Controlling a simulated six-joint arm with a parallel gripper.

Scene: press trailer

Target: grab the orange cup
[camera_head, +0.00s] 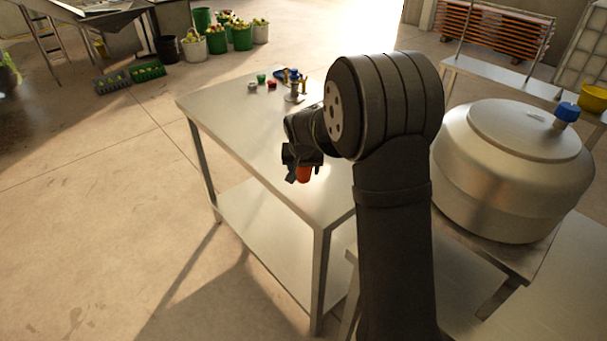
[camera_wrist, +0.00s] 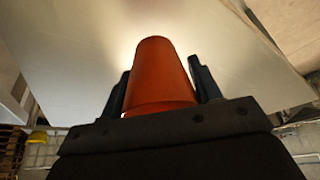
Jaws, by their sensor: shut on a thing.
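The orange cup (camera_wrist: 160,75) is between the two dark fingers of my gripper (camera_wrist: 161,88) in the wrist view. The fingers are shut on its sides, and its wider end is nearest the gripper body. In the head view the orange cup (camera_head: 305,174) shows just below my gripper (camera_head: 303,165), over the steel table (camera_head: 225,105). My arm hides part of the table. I cannot tell whether the cup touches the tabletop.
Small red, green and white items (camera_head: 262,82) and a small stand with a blue top (camera_head: 294,88) are at the table's far end. A large steel vessel (camera_head: 515,165) stands at right. Buckets of fruit (camera_head: 217,38) stand on the floor behind. The table's left part is clear.

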